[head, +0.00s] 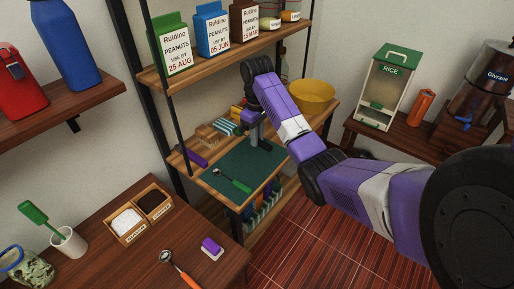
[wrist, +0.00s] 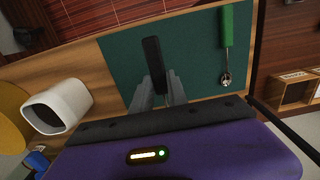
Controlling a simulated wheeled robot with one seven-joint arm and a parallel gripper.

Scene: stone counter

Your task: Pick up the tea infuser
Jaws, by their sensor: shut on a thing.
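My gripper (wrist: 160,88) is shut on a slim black thing (wrist: 151,55) that looks like a handle, above a dark green mat (wrist: 195,70). Its other end is hidden, so I cannot tell whether it is the tea infuser. In the head view my gripper (head: 257,137) is over the far part of the mat (head: 215,165) on the middle shelf. A green-handled tool (wrist: 227,35) with a small round metal end lies on the mat, apart from my gripper; it also shows in the head view (head: 234,181).
A white cup (wrist: 58,105) stands beside the mat, near a yellow bowl (head: 312,95). Above is a shelf with peanut cartons (head: 212,30). The near table holds a two-part box (head: 128,236), an orange-handled tool (head: 183,274) and a purple-and-white block (head: 211,248). Black shelf posts (head: 165,85) stand at left.

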